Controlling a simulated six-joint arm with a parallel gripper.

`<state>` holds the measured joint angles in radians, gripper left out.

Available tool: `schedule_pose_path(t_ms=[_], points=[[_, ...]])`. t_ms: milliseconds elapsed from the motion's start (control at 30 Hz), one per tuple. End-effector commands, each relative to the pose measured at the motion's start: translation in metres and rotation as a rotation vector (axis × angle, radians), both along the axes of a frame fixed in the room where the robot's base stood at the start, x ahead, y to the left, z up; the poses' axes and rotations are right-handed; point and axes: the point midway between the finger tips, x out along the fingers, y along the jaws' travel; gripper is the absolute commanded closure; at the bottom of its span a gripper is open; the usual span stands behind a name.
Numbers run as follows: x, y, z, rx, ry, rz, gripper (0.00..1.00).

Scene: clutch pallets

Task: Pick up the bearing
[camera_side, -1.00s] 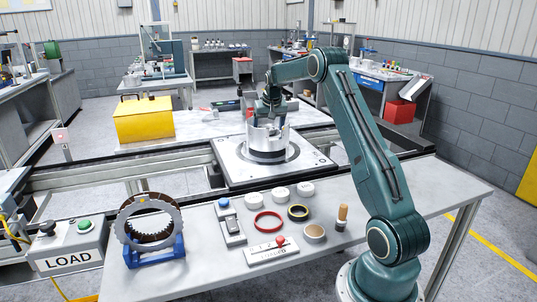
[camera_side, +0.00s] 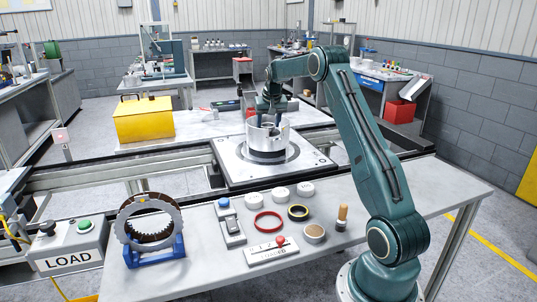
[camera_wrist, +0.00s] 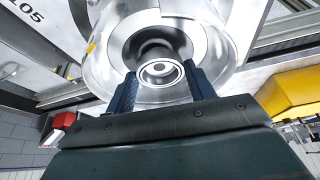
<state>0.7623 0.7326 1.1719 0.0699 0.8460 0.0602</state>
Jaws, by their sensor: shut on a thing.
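The bearing (camera_wrist: 160,73) is a small ringed metal part with a dark inner ring. In the wrist view it sits between the two blue fingers of my gripper (camera_wrist: 162,86), which are shut on it. Behind it is the round silver clutch housing (camera_wrist: 108,52), with a dark centre. In the side view my gripper (camera_side: 272,119) points down at the top of the housing (camera_side: 266,144), with its fingertips at or inside the rim. The bearing cannot be made out there. How far it is clear of the housing cannot be told.
The housing stands on a pallet plate (camera_side: 232,166) on the conveyor. The front table holds a toothed ring on a blue stand (camera_side: 151,252), a red ring (camera_side: 268,220), white discs, a dark ring and a lever plate (camera_side: 268,256). A yellow box (camera_side: 143,122) stands behind left.

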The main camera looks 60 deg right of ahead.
Motion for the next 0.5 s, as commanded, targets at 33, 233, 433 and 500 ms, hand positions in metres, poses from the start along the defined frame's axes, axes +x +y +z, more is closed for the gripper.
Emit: schedule_pose_path(t_ms=[33, 233, 433, 500], points=[[0.000, 0.000, 0.008, -0.003, -0.003, 0.000, 0.71], [0.001, 0.000, 0.038, -0.005, -0.004, 0.000, 0.71], [0.000, 0.000, 0.067, -0.003, -0.003, 0.000, 0.71], [0.001, 0.000, 0.074, -0.002, -0.002, 0.000, 0.71]])
